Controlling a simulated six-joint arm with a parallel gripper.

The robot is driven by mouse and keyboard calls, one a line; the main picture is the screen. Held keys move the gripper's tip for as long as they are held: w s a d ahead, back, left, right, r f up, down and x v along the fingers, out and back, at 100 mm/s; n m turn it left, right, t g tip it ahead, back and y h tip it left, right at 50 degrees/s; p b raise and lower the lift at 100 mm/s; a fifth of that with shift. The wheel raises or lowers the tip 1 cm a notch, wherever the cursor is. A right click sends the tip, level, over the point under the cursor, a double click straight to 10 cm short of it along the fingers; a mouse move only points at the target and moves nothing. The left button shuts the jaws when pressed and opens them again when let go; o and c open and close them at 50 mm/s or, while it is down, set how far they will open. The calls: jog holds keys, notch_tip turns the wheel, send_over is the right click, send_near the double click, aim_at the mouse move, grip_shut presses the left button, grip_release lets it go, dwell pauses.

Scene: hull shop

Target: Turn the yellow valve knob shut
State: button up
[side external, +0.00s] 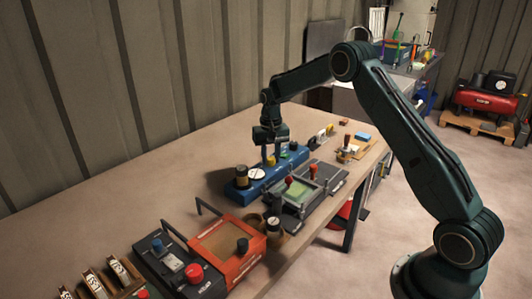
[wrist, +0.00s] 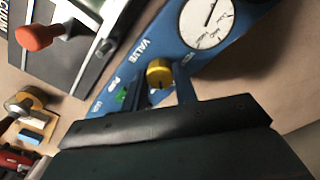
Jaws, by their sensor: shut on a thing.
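The yellow valve knob (wrist: 159,72) sits on a blue valve panel (wrist: 95,47) lettered VALVE. It has a dark line on its face in the wrist view. My gripper (wrist: 158,80) is shut on the knob, one finger on each side of it. In the side external view my gripper (side external: 271,156) points down over the blue valve panel (side external: 236,193), and the knob is mostly hidden by the fingers. A green mark (wrist: 122,95) shows on the panel beside the knob.
A white dial gauge (wrist: 208,20) is on the same panel. A grey unit with a red-orange knob (wrist: 40,35) stands close by. An orange-red box (side external: 250,246) is nearer the camera on the workbench (side external: 130,200). Bare bench lies along the wall side.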

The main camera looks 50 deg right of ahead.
aim_at(271, 158)
jog(key=n, duration=0.4)
jog(key=shift+n, duration=2.3)
jog(key=o, duration=1)
jog(key=shift+c, duration=0.2)
jog(key=shift+r, duration=0.15)
notch_tip(271, 158, up, 14)
jog(key=shift+f, duration=0.2)
